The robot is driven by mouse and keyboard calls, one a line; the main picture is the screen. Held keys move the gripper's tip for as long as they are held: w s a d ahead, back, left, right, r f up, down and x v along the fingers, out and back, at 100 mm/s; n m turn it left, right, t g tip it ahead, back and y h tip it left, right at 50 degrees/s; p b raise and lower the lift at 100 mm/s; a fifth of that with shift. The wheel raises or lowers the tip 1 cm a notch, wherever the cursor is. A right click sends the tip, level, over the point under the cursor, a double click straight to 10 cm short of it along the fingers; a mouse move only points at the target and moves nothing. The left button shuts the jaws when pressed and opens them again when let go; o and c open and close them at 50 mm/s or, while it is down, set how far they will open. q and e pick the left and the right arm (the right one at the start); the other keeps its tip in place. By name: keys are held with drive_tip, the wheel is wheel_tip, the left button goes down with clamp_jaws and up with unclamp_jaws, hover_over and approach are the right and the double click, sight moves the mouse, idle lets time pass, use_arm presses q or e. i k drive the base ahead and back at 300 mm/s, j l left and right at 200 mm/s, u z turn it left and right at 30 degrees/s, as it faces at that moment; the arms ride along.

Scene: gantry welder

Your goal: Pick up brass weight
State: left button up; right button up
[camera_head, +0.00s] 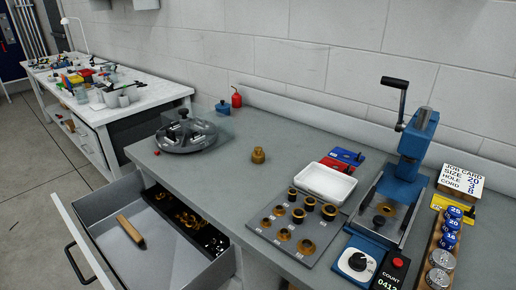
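A brass-coloured weight (258,156) with a narrower top stands upright on the grey bench top (225,168). It is alone, left of the white tray and right of the round grey device. Nothing touches it. Neither of my grippers shows in the head view.
An open drawer (90,215) juts out front left, holding a wooden-handled tool (131,229) and brass rings. A round device (186,134), a white tray (325,183), a plate of brass rings (298,228) and a blue hand press (412,150) stand on the bench. Clear bench surrounds the weight.

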sight(258, 156)
drive_tip(key=k+j+z, duration=0.15)
drive_tip(key=z, duration=0.25)
drive_tip(key=k+j+z, duration=0.15)
drive_tip(key=z, duration=0.25)
drive_tip(key=k+j+z, duration=0.1)
drive_tip(key=z, duration=0.3)
drive_tip(key=k, duration=0.1)
